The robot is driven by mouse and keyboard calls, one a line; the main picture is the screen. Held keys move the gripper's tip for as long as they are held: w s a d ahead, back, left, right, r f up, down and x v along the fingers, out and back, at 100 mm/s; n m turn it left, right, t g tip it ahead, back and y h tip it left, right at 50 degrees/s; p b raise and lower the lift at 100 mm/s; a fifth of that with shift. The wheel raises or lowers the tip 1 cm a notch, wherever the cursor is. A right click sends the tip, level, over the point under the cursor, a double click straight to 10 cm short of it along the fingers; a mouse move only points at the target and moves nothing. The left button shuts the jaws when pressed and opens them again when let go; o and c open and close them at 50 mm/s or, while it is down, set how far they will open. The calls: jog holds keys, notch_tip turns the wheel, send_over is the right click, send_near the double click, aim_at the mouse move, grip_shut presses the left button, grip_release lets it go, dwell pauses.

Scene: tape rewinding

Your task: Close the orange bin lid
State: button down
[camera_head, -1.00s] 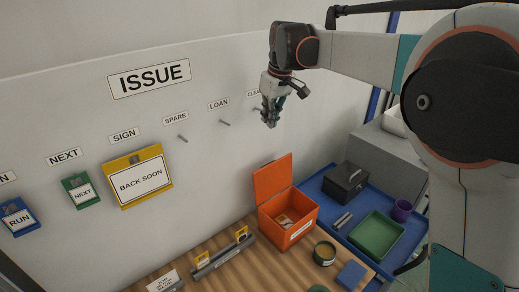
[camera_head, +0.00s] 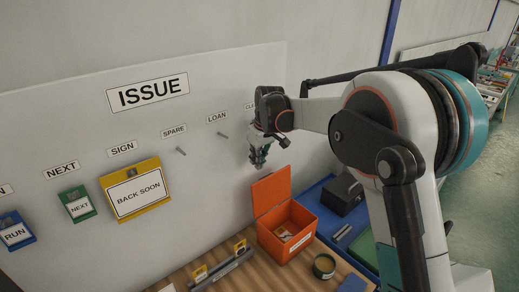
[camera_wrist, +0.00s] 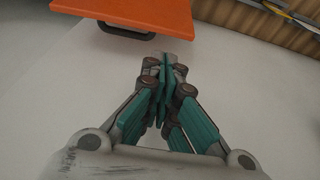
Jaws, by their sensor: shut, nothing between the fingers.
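The orange bin (camera_head: 288,243) stands on the wooden bench with its lid (camera_head: 271,191) raised upright at the back, toward the wall. Small yellowish and pale items lie inside it. My gripper (camera_head: 258,166) is shut and empty. It hangs above the raised lid, near the white board, and looks apart from it. In the wrist view the gripper's fingers (camera_wrist: 165,75) are together, and the orange lid (camera_wrist: 130,14) shows at the top with a dark handle (camera_wrist: 115,30) on its edge. The fingertips point toward the lid's side without visibly touching it.
The white board (camera_head: 150,95) behind carries a blue RUN sign, a green NEXT sign and a yellow BACK SOON sign (camera_head: 137,191). Pegs stick out under SPARE and LOAN. A round tin (camera_head: 324,266) is right of the bin. A dark box (camera_head: 342,194) and green tray stand on a blue surface.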

jog(key=x, duration=0.6)
jog(key=shift+f, duration=0.25)
jog(key=shift+s+d+r+t+y+b, duration=0.15)
jog(key=shift+s+d+t+y+b, duration=0.45)
jog(key=shift+s+d+b, duration=0.25)
jog(key=s+d+f+t+y+b, duration=0.4)
jog(key=s+d+t+y+b, duration=0.2)
jog(key=s+d+b, duration=0.5)
jog(key=s+d+f+b, duration=0.1)
jog(key=f+b, duration=0.4)
jog(key=s+d+f+b, duration=0.2)
jog(key=f+b, duration=0.4)
jog(key=shift+s+d+f, duration=0.15)
jog(key=shift+s+d, duration=0.1)
jog(key=shift+d, duration=0.05)
